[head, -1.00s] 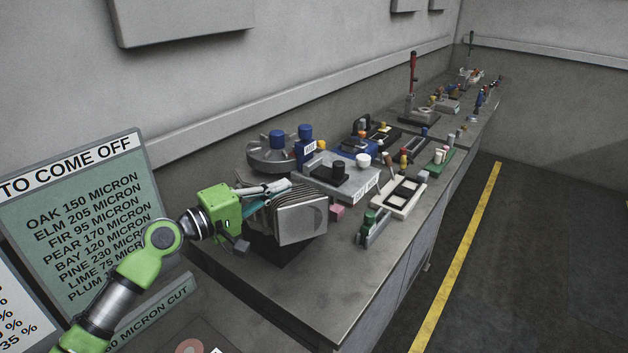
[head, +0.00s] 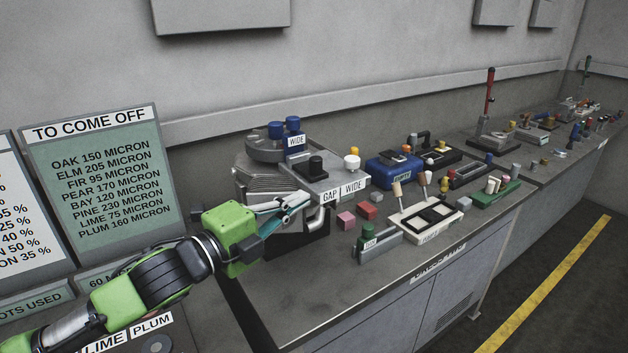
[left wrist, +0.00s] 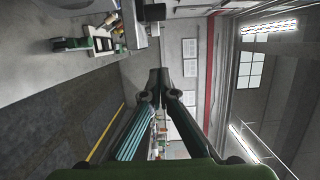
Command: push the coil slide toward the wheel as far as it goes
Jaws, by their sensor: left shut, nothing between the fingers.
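The wheel (head: 262,150) is a round grey disc at the back left of the fixture, with blue parts on it. I take the black block with an upright knob (head: 316,167) on the grey plate (head: 331,182) to be the coil slide; it stands right of and in front of the wheel. Labels "GAP" and "WIDE" are on the plate's front edge. My left gripper (head: 305,201) is shut and empty, in front of the plate's left end and below the knob; I cannot tell if it touches. The left wrist view shows its fingertips (left wrist: 160,76) together, but not the slide.
A grey finned block (head: 262,180) sits behind my left gripper. Right of the fixture are a pink cube (head: 346,220), a grey holder with a green knob (head: 378,245) and a cream tray (head: 430,228). The bench's front left (head: 300,300) is clear.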

